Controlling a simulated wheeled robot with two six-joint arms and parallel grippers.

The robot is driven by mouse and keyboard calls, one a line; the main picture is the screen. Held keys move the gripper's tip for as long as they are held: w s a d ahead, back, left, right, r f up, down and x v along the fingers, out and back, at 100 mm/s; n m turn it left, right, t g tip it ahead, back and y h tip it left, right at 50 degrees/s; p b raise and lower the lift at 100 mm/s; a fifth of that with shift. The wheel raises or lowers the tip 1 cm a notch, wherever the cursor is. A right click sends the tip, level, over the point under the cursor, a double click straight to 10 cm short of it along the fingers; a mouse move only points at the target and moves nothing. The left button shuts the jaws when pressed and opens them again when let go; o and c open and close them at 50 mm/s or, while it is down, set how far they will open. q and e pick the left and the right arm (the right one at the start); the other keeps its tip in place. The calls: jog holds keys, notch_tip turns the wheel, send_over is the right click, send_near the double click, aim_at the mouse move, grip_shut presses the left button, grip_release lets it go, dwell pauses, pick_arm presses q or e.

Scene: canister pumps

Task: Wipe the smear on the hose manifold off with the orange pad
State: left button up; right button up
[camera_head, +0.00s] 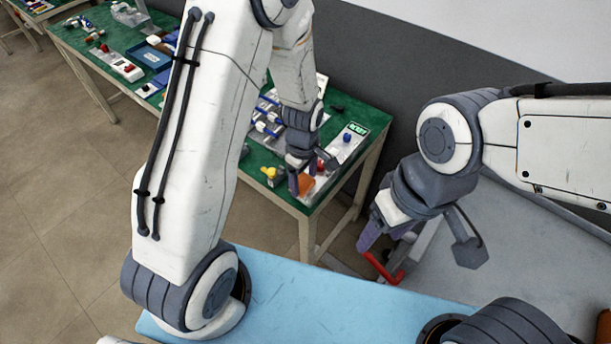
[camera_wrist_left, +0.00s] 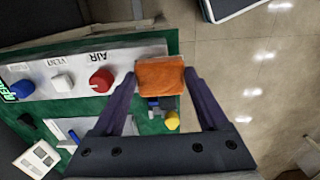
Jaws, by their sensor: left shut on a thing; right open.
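My left gripper (camera_head: 311,176) is over the near right end of the green table. It is shut on the orange pad (camera_wrist_left: 160,77), which sits between its two purple fingers in the left wrist view; the pad also shows in the head view (camera_head: 306,184). Just beyond the pad is a pale panel (camera_wrist_left: 130,55) with a red knob marked AIR, a white knob marked VENT and a blue knob. I cannot tell which fitting is the hose manifold, and I make out no smear. My right gripper (camera_head: 418,250) is open, away from the table.
A yellow knob (camera_wrist_left: 172,121) is close beside the pad. A rack with blue and white fittings (camera_head: 268,122) stands on the green table (camera_head: 262,158). A blue tray (camera_head: 151,57) is further left. A red bar (camera_head: 384,270) shows below my right gripper. Open floor lies left.

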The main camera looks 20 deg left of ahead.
pick_arm(q)
jog(key=shift+w, duration=0.1)
jog(key=shift+w+d+f, duration=0.1)
jog(key=shift+w+d, duration=0.15)
jog(key=shift+w, duration=0.3)
jog(key=shift+w+d, duration=0.25)
jog(key=shift+w, duration=0.25)
jog(key=shift+s, duration=0.1)
jog(key=shift+s+a+f, duration=0.1)
jog(key=shift+s+a, duration=0.15)
jog(key=shift+s, duration=0.35)
jog(key=shift+s+a+f, duration=0.1)
jog(key=shift+s+a, duration=0.15)
jog(key=shift+s, duration=0.35)
jog(key=shift+w+d+r, duration=0.1)
jog(key=shift+w+d, duration=0.15)
jog(key=shift+w, duration=0.35)
jog(key=shift+w+d+r, duration=0.1)
jog(key=shift+w+d, duration=0.1)
jog(key=shift+w, duration=0.35)
jog(key=shift+p, duration=0.3)
